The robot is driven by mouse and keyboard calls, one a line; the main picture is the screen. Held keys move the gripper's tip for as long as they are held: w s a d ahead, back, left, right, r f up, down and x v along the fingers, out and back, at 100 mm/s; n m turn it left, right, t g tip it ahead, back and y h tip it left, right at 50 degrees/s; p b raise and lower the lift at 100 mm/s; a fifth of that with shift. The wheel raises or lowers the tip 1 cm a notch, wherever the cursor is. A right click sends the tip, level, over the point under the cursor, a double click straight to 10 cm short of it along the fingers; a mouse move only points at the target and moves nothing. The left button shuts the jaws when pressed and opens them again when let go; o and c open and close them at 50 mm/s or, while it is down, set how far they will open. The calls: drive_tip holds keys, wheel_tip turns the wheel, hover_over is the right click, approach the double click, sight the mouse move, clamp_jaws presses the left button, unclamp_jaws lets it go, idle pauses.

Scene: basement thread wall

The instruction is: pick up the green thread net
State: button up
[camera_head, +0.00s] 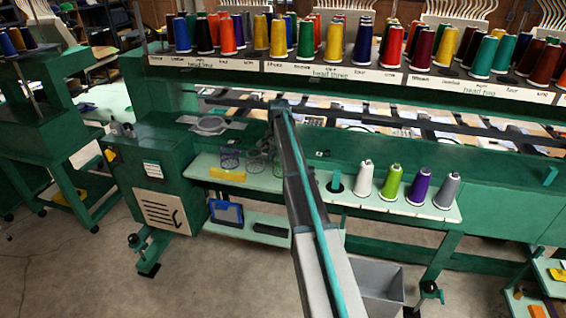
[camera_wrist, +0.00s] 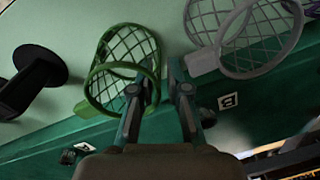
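The green thread net (camera_wrist: 125,68) is an open mesh tube with a solid green rim, lying on the pale shelf in the wrist view. My gripper (camera_wrist: 163,80) is open, its fingers reaching over the shelf edge. The left finger overlaps the right side of the net's rim in the picture; I cannot tell whether they touch. Nothing shows gripped between the fingers.
A grey net (camera_wrist: 222,50) lies close right of the right finger; a purple net (camera_head: 229,159) is beyond it. A black spool holder (camera_wrist: 35,80) stands left. Several thread cones, including a white one (camera_head: 363,180), stand on the shelf (camera_head: 205,165). A grey bin (camera_head: 378,278) is below.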

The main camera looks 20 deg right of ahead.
drive_tip(key=shift+f, duration=0.7)
clamp_jaws()
drive_tip(key=shift+r, duration=0.1)
drive_tip(key=shift+r, duration=0.7)
drive_tip(key=s+r+b, duration=0.1)
drive_tip(key=r, duration=0.1)
drive_tip(key=s+r+b, duration=0.1)
drive_tip(key=s+r, duration=0.1)
drive_tip(key=s+r+b, duration=0.1)
drive_tip(key=r, duration=0.1)
drive_tip(key=shift+s+a+r, duration=0.2)
drive_tip(key=shift+s+a, duration=0.05)
drive_tip(key=shift+a, duration=0.15)
drive_tip(key=s+a+r+b, duration=0.1)
drive_tip(key=s+r+b, duration=0.2)
drive_tip(key=s, duration=0.6)
wheel_tip(320, 180, up, 2)
drive_tip(key=shift+s+a+r, duration=0.1)
drive_tip(key=shift+s+a, duration=0.05)
